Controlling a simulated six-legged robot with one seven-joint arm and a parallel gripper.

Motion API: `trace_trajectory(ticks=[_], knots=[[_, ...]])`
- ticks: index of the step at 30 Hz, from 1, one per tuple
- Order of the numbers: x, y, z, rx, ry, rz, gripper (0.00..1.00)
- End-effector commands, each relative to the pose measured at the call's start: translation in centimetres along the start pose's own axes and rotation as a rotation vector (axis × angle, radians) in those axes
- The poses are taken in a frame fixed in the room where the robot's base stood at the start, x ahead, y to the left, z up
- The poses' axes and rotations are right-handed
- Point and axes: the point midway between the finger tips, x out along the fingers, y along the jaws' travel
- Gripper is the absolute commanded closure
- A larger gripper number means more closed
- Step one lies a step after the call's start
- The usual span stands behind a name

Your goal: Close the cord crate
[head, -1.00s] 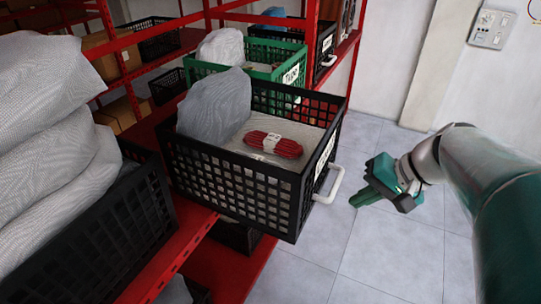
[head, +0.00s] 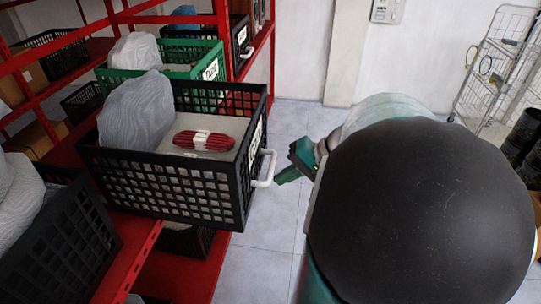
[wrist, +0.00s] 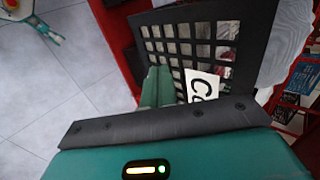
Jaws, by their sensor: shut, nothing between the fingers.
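The cord crate (head: 165,185) is a black open-topped basket with a white front handle (head: 266,168). It sticks out past the red shelf's edge and holds a red cord bundle (head: 204,141) and a grey bag (head: 136,112). My gripper (head: 281,178) is shut and empty, just in front of the crate's front at the handle. I cannot tell whether it touches. In the wrist view, my gripper's green fingers (wrist: 156,85) are together before the crate's black grid front (wrist: 200,45), beside its partly hidden white label (wrist: 203,86). The handle is not clearly visible there.
A green crate (head: 213,66) stands behind the cord crate on the red shelf rack (head: 128,262). Another black crate (head: 62,245) with bags is at the left. Pale floor (head: 255,258) lies open in front. A wire trolley (head: 497,60) stands at the far right.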

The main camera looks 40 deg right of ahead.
Motion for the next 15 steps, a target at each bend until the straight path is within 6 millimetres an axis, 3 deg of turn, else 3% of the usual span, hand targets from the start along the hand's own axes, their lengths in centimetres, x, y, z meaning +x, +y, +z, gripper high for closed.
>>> trace_trajectory(ticks=[6,15], knots=[[4.4,-0.2,0.2,-0.001,-0.004,0.001,1.0],[6.8,-2.8,0.3,-0.002,-0.002,0.001,1.0]])
